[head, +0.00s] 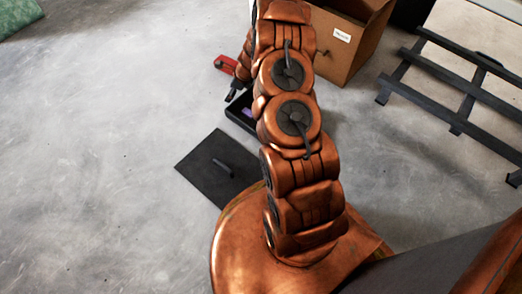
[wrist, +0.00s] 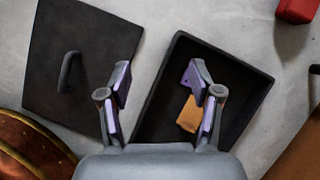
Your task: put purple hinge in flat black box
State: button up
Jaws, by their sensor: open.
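The flat black box (wrist: 165,80) is open on the floor in the wrist view, below and between my fingers toward the right. In the head view my gripper is mostly hidden.
An orange-yellow piece (wrist: 188,115) also lies in the box. A flat black lid with a handle (head: 205,175) lies beside it. A red object (wrist: 296,10) is past the box. A cardboard box (head: 350,45) and dark rack (head: 440,75) stand right. Floor at left is clear.

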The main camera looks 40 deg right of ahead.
jog(key=s+a+r+n+g+y, duration=0.1)
jog(key=s+a+r+n+y, duration=0.15)
jog(key=a+r+n, duration=0.8)
jog(key=s+a+r+n+g, duration=0.3)
jog(key=s+a+r+n, duration=0.1)
jog(key=s+a+r, duration=0.7)
jog(key=s+r+n+g+h, duration=0.1)
jog(key=s+r+n, duration=0.2)
jog(key=s, duration=0.7)
jog(key=s+d+r+n+g+h, duration=0.1)
jog(key=s+r+n, duration=0.3)
jog(key=s, duration=0.7)
jog(key=s+d+r+n+g+h, duration=0.1)
jog(key=s+r+n+h, duration=0.2)
jog(key=s+n, duration=0.4)
jog(key=s+r, duration=0.1)
jog(key=s, duration=0.3)
jog(key=shift+d+r+g, duration=0.2)
jog(key=shift+r+g, duration=0.05)
jog(key=shift+g, duration=0.15)
jog(key=shift+r+h, duration=0.1)
jog(key=shift+h, duration=0.15)
notch_tip(320, 180, up, 41)
jog(key=t+p, duration=0.1)
jog(key=p, duration=3.8)
jog(key=shift+t, duration=0.3)
